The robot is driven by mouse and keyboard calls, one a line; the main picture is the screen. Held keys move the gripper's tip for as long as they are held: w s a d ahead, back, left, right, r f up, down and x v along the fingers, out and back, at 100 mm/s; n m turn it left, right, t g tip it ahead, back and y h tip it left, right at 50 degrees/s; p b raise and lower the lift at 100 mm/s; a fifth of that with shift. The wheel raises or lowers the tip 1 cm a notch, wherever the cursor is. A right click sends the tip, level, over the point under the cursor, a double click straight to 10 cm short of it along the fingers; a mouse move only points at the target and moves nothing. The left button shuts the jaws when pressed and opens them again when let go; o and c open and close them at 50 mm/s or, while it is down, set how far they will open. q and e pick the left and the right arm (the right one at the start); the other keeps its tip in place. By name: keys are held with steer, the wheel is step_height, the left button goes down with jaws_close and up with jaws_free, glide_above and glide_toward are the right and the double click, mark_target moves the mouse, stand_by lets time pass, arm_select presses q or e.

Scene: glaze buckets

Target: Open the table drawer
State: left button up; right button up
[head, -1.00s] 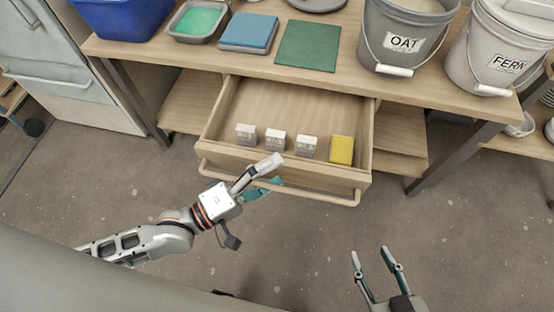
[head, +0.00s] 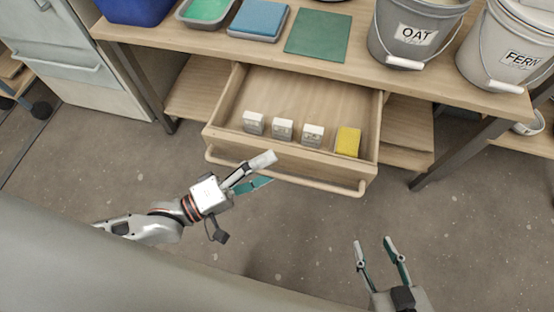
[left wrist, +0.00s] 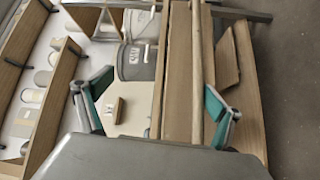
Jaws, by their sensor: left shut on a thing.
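The table drawer (head: 300,100) is pulled well out from under the wooden table. Its bar handle (head: 325,183) runs along the front. My left gripper (head: 269,170) is at the handle, left of its middle, with one finger on the far side and one on the near side. It is shut on the handle; the exact contact is hard to make out. Its fingers show at both sides of the left wrist view (left wrist: 158,110). Three small white blocks (head: 283,130) and a yellow block (head: 347,142) stand in the drawer. My right gripper (head: 377,242) is open and empty above the floor.
On the table are a blue bin (head: 140,8), a tray with green contents (head: 206,10), a blue pad (head: 259,18), a green mat (head: 318,35), an OAT bucket (head: 409,35) and a FERN bucket (head: 510,60). The floor (head: 310,235) before the drawer is clear.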

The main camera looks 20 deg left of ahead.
arm_select(q)
steer(key=shift+s+a+r, duration=0.85)
steer(key=shift+a, duration=0.05)
steer(key=shift+c, duration=0.5)
steer(key=shift+s+a, duration=0.3)
steer(key=shift+s, duration=0.1)
steer(key=c, duration=0.6)
steer(key=shift+s+a, duration=0.2)
steer(key=shift+s, duration=0.1)
steer(key=c, duration=0.7)
steer(key=shift+s+a+f, duration=0.55)
steer(key=shift+s, duration=0.05)
arm_select(e)
steer(key=shift+s+a, duration=0.1)
steer(key=shift+s, duration=0.15)
steer(key=shift+f, duration=0.1)
steer(key=shift+w+r, duration=0.1)
steer(key=shift+r, duration=0.15)
